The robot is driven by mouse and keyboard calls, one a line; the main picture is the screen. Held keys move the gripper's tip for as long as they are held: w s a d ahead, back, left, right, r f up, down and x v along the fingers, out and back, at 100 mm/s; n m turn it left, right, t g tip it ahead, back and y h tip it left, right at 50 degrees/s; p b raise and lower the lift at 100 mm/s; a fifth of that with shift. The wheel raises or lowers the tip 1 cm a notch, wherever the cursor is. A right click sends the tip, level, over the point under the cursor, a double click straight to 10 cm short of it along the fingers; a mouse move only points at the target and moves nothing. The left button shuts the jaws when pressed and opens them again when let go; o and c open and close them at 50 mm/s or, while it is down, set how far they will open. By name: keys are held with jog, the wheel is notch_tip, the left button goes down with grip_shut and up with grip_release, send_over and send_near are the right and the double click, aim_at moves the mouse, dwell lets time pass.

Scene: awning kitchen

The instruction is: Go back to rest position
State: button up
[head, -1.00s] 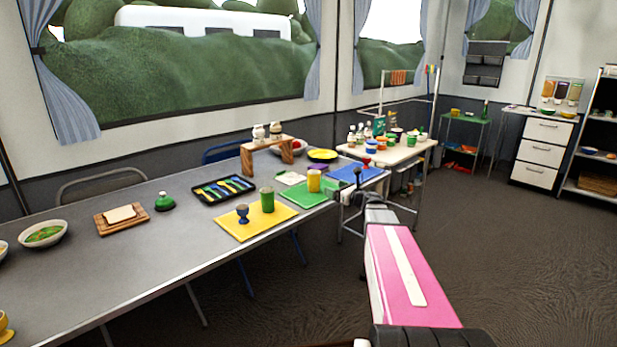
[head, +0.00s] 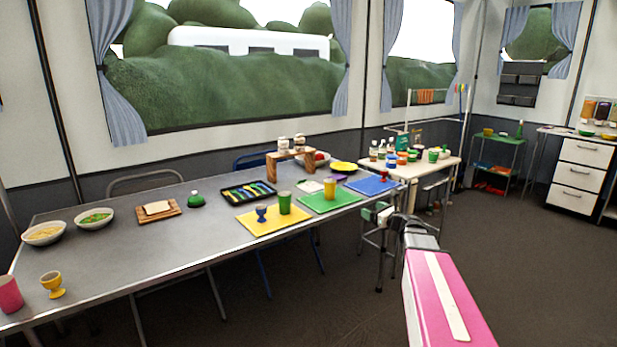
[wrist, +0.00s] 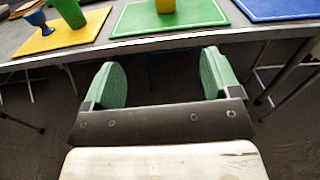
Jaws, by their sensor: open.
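My gripper (wrist: 160,82) is open and empty in the wrist view, its two green finger pads wide apart. It is in front of the long grey table's edge, with dark floor between the fingers. In the head view my gripper (head: 378,214) shows small beyond my pink and white arm, just off the table's right front side. A blue mat (head: 372,185) and a green mat (head: 330,199) lie on the table close to it. The wrist view also shows the green mat (wrist: 205,14) and blue mat (wrist: 275,8) beyond the fingers.
The grey table (head: 190,240) holds a yellow mat (head: 262,228) with a blue egg cup (head: 261,213) and green cup (head: 284,203), a cutlery tray (head: 248,192) and bowls. A side table (head: 405,170) with jars stands behind. Floor on the right is clear.

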jog(key=s+a+f+n+g+h, duration=0.2)
jog(key=s+a+f+n+g, duration=0.7)
jog(key=s+f+n, duration=0.45)
jog(key=s+d+f+n+g+h, duration=0.1)
jog(key=s+f+n+g+h, duration=0.1)
jog(key=s+n, duration=0.4)
jog(key=s+d+f+n+g+h, duration=0.1)
jog(key=s+f+n+g+h, duration=0.2)
jog(key=s+f+n+h, duration=0.2)
jog(key=s+n+h, duration=0.1)
jog(key=s+n, duration=0.1)
jog(key=n, duration=0.1)
jog(key=shift+s+n+h, duration=0.3)
jog(key=shift+n+h, duration=0.05)
jog(key=shift+h, duration=0.05)
